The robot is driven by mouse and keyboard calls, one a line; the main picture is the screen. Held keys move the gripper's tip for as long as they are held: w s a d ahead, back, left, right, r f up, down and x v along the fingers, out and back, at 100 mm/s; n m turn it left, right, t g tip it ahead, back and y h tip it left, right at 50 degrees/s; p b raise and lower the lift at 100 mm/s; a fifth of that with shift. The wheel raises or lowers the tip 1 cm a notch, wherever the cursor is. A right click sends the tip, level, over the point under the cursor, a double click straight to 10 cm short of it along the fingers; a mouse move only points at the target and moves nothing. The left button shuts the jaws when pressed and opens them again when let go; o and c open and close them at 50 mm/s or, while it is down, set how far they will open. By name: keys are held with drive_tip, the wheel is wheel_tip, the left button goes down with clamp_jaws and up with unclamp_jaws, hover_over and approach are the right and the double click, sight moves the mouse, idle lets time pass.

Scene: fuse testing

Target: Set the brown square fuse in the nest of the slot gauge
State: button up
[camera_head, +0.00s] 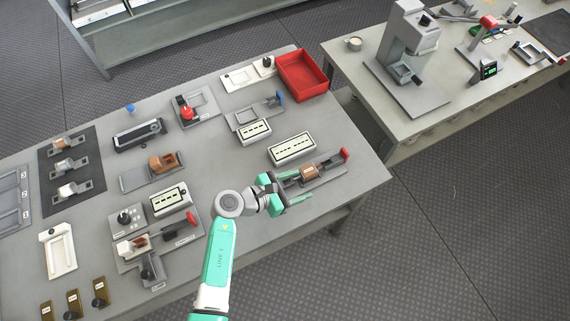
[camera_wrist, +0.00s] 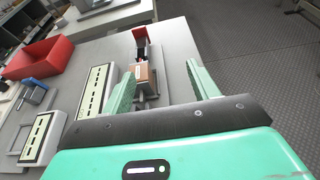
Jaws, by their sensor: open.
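The brown square fuse (camera_head: 309,172) sits on a grey fixture with a red end piece (camera_head: 345,154) at the right of the near table. In the wrist view the brown fuse (camera_wrist: 146,76) shows between and ahead of my fingers, nearer the left one. My gripper (camera_head: 302,187) is open and empty, close to the fuse; it also shows in the wrist view (camera_wrist: 162,80). I cannot tell whether the fingers reach down beside the fuse. I cannot tell for sure which fixture is the slot gauge; a grey one with an orange-brown block (camera_head: 162,161) stands left of centre.
White slotted strips (camera_head: 292,148) lie just behind the fuse's fixture. A red tray (camera_head: 302,74) stands at the back right corner. Several small fixtures crowd the left half. The table's right edge is close to the fuse. A second table (camera_head: 430,122) stands beyond a gap.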

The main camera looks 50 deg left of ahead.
drive_tip(key=s+d+r, duration=0.1)
drive_tip(key=s+d, duration=0.3)
drive_tip(key=s, duration=0.3)
drive_tip(key=shift+s+d+p, duration=0.35)
